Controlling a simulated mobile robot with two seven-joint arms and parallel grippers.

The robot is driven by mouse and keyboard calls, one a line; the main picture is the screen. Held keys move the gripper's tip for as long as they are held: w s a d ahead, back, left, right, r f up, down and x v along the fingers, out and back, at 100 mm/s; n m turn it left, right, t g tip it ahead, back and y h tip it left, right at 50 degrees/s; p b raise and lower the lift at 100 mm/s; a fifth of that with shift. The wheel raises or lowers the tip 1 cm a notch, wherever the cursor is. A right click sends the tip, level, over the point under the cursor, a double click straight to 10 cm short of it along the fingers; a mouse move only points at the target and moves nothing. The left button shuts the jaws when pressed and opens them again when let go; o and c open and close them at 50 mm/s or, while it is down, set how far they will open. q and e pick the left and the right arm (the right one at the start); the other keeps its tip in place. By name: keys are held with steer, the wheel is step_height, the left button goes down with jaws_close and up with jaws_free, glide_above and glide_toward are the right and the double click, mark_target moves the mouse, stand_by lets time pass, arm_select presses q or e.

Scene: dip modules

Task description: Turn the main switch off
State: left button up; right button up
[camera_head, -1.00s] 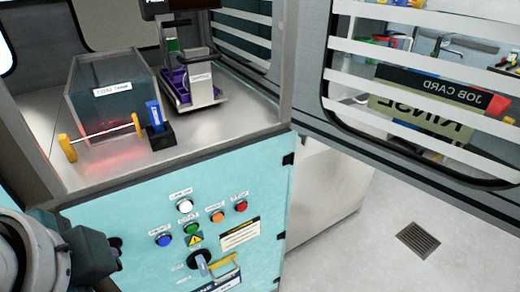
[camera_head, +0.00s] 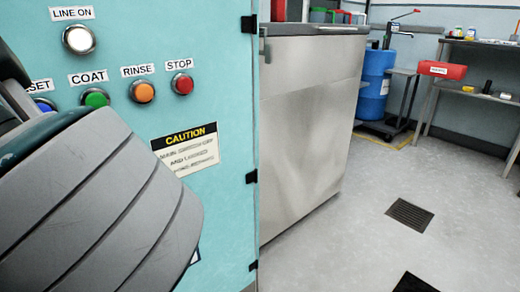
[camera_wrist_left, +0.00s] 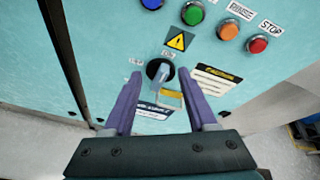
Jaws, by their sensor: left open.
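The main switch (camera_wrist_left: 157,69) is a dark round rotary knob with a grey-blue handle on the teal panel, seen in the left wrist view. Small labels sit above it and at its left; I cannot read them clearly. My left gripper (camera_wrist_left: 160,76) is open, its two purple fingers pointing at the panel, one on each side of the switch. I cannot tell whether they touch it. In the head view my left arm hides the switch and the gripper. My right gripper is in neither view.
Above are blue, green (camera_head: 95,97), orange (camera_head: 142,91) and red (camera_head: 182,83) buttons and a lit white one (camera_head: 78,39). A caution label (camera_head: 186,150) is at right. Free floor lies right of the steel cabinet (camera_head: 310,130).

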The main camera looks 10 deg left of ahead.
arm_select(q)
step_height(320, 180, down, 8)
steer(key=w+d+m+t+y+b, duration=0.1)
steer(key=w+m+t+y+b, duration=0.2)
steer(key=b, duration=1)
steer(key=shift+m+g+y, duration=0.3)
steer(key=shift+m+y, duration=0.1)
steer(key=shift+m, duration=0.5)
steer(key=b+x, duration=0.5)
steer(key=x, duration=0.3)
steer(key=shift+w+a+f, duration=0.15)
steer(key=shift+w+a, duration=0.05)
steer(key=shift+a, duration=0.1)
steer(key=shift+w+a, duration=0.25)
steer(key=shift+a, duration=0.05)
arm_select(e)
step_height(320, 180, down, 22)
arm_select(q)
steer(key=shift+c, duration=0.4)
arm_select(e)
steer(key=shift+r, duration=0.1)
arm_select(q)
jaws_close()
